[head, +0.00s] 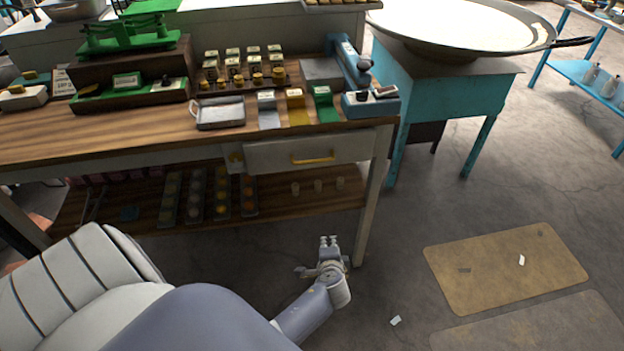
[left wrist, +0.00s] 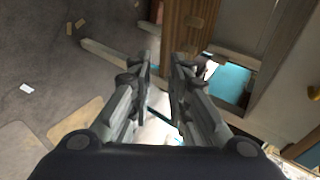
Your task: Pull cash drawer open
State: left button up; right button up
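The cash drawer (head: 270,154) is a pale grey front under the right part of the wooden counter (head: 120,131), and it looks shut. Its yellow bar handle (head: 313,160) runs across the front. My left gripper (head: 329,241) is below and in front of the drawer, near the table's front right leg, apart from the handle. In the left wrist view the two fingers of my left gripper (left wrist: 164,62) stand apart with nothing between them. A yellow piece, perhaps the handle, shows at that view's right edge. My right gripper is not in view.
A lower shelf (head: 140,216) with jars and small cups sits under the drawer. A tray (head: 219,113), coloured cards and a blue device (head: 370,103) stand on the counter. A teal stand (head: 450,105) with a large pan is right. Floor at front right is mostly clear.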

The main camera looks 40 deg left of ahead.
pick_arm(q)
jog(key=s+d+f+g+h, duration=0.1)
jog(key=s+d+f+h, duration=0.1)
jog(key=s+f, duration=0.5)
jog(key=s+d+f+n+g+h, duration=0.1)
jog(key=s+d+f+g+h, duration=0.1)
jog(key=s+f, duration=0.6)
notch_tip(320, 180, down, 4)
jog(key=shift+s+d+n+g+b, duration=0.2)
jog(key=shift+d+n+g+b, duration=0.15)
jog(key=shift+d, duration=0.55)
